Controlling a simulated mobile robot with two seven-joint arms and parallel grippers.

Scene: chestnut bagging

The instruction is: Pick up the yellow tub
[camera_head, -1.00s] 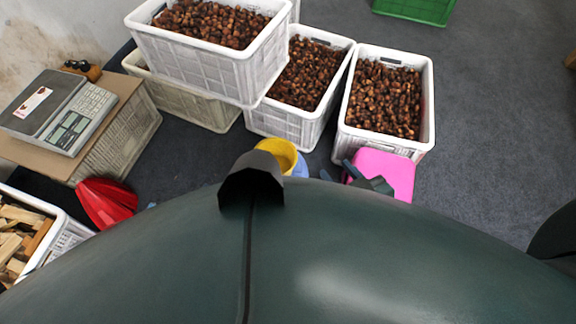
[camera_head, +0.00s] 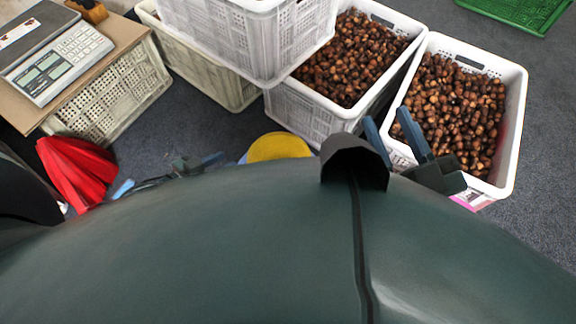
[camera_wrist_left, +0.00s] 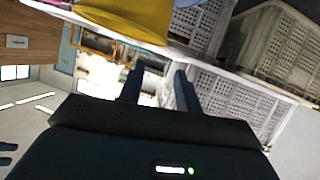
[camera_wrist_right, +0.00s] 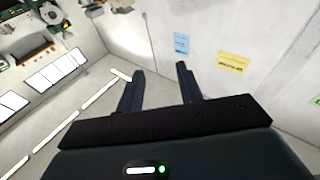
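The yellow tub (camera_head: 278,147) shows in the head view just past my dark body, in front of the middle crates. Its lower part is hidden. It also shows at the top of the left wrist view (camera_wrist_left: 135,14), cut off by the frame edge. My left gripper (camera_head: 205,163) is left of the tub in the head view, apart from it. In the left wrist view its fingers (camera_wrist_left: 157,88) are spread with nothing between them. My right gripper (camera_head: 393,130) is right of the tub, in front of the right crate, with its fingers apart and empty (camera_wrist_right: 160,85).
White crates of chestnuts stand behind, one in the middle (camera_head: 300,105) and one at right (camera_head: 508,140). Another white crate (camera_head: 250,45) is stacked above. A scale (camera_head: 60,60) sits on a board at left. A red object (camera_head: 75,170) lies below it. A pink edge (camera_head: 472,202) shows at right.

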